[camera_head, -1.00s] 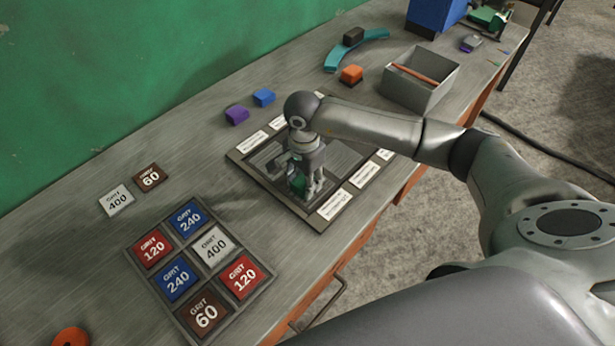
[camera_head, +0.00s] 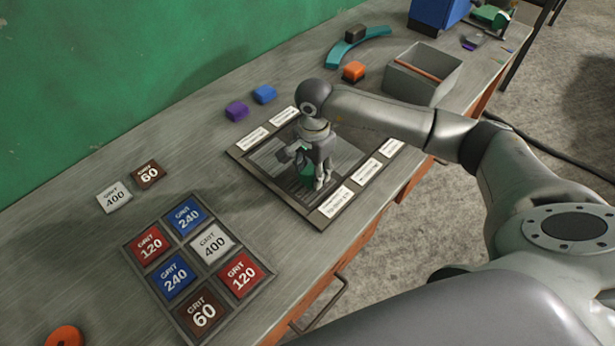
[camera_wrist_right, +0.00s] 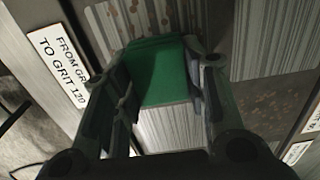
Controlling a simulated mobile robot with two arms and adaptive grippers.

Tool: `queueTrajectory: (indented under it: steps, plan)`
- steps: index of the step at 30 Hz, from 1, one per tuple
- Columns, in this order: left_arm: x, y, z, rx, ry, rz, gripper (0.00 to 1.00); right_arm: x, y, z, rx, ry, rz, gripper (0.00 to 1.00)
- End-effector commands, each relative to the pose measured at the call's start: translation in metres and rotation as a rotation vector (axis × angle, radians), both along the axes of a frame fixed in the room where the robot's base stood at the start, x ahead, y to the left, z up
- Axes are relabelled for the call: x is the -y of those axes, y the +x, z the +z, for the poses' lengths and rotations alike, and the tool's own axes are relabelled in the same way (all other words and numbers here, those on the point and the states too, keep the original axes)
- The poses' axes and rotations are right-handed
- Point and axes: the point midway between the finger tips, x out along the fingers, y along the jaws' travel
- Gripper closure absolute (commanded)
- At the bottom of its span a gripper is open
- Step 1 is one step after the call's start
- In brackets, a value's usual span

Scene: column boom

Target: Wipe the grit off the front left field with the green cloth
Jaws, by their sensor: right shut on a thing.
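My right gripper (camera_head: 319,182) points down over the dark board with fields (camera_head: 303,214) and is shut on the green cloth (camera_head: 307,174). In the right wrist view the green cloth (camera_wrist_right: 162,72) sits between the two fingers (camera_wrist_right: 160,92), over a pale striped field. Brown specks of grit (camera_wrist_right: 132,18) show beyond the cloth, and more specks (camera_wrist_right: 268,105) lie on a field to the right. A label (camera_wrist_right: 62,70) reading partly "TO GRIT 120" is at the left. The arm and gripper hide part of the board in the head view. My left gripper is out of view.
A tray of grit tiles (camera_head: 232,297) lies left of the board, with two loose tiles (camera_head: 114,197) behind it. Purple (camera_head: 237,110) and blue (camera_head: 264,94) blocks lie behind the board. A grey open box (camera_head: 420,88) stands to the right. The bench's front edge is close.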

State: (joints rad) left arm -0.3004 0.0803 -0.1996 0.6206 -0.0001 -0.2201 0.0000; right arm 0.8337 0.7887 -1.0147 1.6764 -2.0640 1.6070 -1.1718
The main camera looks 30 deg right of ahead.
Motion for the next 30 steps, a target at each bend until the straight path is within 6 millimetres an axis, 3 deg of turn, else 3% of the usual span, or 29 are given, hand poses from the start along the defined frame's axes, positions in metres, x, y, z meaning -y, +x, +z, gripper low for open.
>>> queueTrajectory:
  steps: [12, 30]
  plan:
    - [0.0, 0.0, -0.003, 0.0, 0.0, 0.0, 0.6, 0.004, 0.001, -0.001, -0.002, -0.001, 0.0, 0.83]
    - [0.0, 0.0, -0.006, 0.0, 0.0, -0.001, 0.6, -0.03, -0.012, -0.002, -0.003, 0.0, 0.002, 0.83]
